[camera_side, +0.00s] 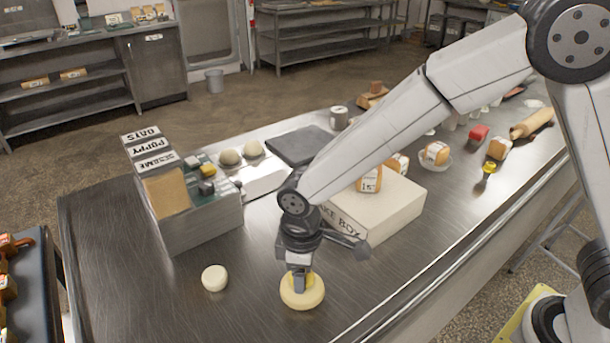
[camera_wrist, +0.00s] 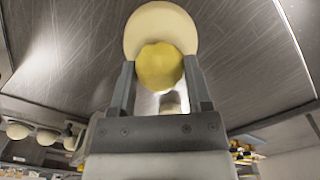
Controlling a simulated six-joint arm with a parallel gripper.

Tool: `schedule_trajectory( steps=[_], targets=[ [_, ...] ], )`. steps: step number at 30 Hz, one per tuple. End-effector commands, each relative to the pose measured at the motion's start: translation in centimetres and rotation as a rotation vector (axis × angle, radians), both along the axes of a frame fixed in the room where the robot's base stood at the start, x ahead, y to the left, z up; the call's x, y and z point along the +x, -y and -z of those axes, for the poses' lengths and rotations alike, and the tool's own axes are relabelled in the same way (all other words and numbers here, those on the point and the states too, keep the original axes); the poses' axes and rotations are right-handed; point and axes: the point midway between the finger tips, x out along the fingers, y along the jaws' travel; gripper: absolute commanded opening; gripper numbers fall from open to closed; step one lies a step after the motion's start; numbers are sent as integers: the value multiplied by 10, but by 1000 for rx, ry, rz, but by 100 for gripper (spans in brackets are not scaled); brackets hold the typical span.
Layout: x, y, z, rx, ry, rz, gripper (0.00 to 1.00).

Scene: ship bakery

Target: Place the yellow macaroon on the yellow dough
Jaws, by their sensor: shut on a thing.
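My gripper (camera_side: 300,284) points down and is shut on the yellow macaroon (camera_side: 311,280). In the wrist view my gripper (camera_wrist: 159,68) has the yellow macaroon (camera_wrist: 160,69) between its two fingertips. The round pale yellow dough (camera_side: 303,299) lies on the metal table directly below the macaroon. In the wrist view the dough (camera_wrist: 158,22) shows behind the macaroon, partly hidden by it. The macaroon is at or just over the dough's top; I cannot tell whether they touch.
A smaller pale dough ball (camera_side: 214,278) lies to the left. A grey box (camera_side: 205,228) with labelled sections stands behind it. A white cake box (camera_side: 390,222) stands behind my gripper to the right. The table's front edge is close; the front left of the table is clear.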

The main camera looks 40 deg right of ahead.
Motion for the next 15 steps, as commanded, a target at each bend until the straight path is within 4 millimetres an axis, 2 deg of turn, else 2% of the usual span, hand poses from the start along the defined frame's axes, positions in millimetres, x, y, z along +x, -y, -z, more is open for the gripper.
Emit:
schedule_trajectory(
  steps=[8, 9, 11, 12, 15],
  targets=[
    [0, 0, 3, 1, 1, 0, 35],
    [0, 0, 3, 1, 1, 0, 76],
    [0, 0, 3, 1, 1, 0, 95],
    [0, 0, 3, 1, 1, 0, 98],
    [0, 0, 3, 1, 1, 0, 98]
  ],
)
